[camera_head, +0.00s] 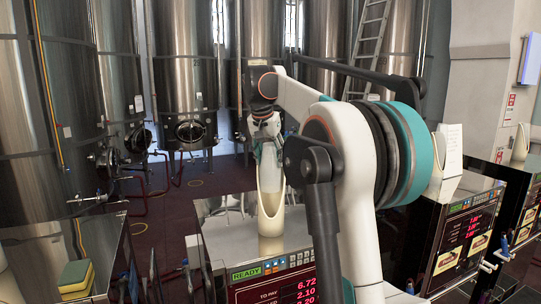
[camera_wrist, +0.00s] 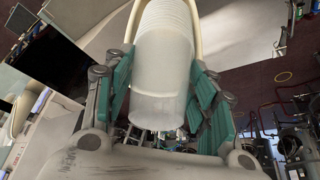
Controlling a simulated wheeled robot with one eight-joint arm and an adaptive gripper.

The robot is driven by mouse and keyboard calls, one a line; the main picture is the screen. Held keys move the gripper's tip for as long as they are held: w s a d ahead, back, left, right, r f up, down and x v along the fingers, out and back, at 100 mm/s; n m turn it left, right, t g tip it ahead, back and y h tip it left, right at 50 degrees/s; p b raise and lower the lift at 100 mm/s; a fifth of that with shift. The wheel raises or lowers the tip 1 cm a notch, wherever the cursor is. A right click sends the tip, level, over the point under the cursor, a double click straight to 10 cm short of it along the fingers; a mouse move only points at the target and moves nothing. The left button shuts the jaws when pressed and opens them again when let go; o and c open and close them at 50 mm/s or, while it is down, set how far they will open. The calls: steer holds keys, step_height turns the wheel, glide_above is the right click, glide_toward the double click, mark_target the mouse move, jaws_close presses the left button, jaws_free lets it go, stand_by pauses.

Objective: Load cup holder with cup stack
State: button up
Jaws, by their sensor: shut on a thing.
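The cup stack (camera_wrist: 163,50) is a whitish, translucent, ribbed column between the teal fingers of my gripper (camera_wrist: 160,92) in the wrist view. My gripper is shut on it. In the head view my gripper (camera_head: 266,150) is above the middle pump, and the stack (camera_head: 268,178) hangs upright below it. The cream cup holder (camera_head: 270,225) stands on the pump top. Its tall rim surrounds the visible lower part of the stack, and its rim (camera_wrist: 196,32) also curves around the stack in the wrist view. Whether the stack rests on the holder's bottom is hidden.
The middle pump's top (camera_head: 218,225) is partly clear beside the holder. A yellow-green sponge (camera_head: 75,276) lies on the left pump. Another cream holder (camera_head: 520,145) stands at the far right. Steel tanks (camera_head: 183,70) and a ladder (camera_head: 370,45) stand behind.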

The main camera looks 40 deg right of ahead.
mark_target(271, 166)
steer(key=shift+s+a+f, duration=0.1)
steer(key=shift+s+f, duration=0.1)
steer(key=shift+f, duration=0.6)
steer(key=shift+f+b, duration=0.35)
steer(key=shift+c, duration=1.2)
steer(key=shift+w+d+f, duration=0.25)
steer(key=shift+d+f, duration=0.1)
steer(key=shift+f, duration=0.05)
jaws_close()
steer(key=shift+w+d+f, duration=0.1)
steer(key=shift+d+f, duration=0.15)
steer(key=shift+s+a+f+b, duration=0.1)
steer(key=shift+s+a+b, duration=0.1)
steer(key=shift+a+b, duration=0.2)
steer(key=shift+w+d+f, duration=0.15)
steer(key=shift+d, duration=0.05)
steer(key=o, duration=1.4)
jaws_free()
steer(key=shift+a+r, duration=0.1)
steer(key=shift+r, duration=0.1)
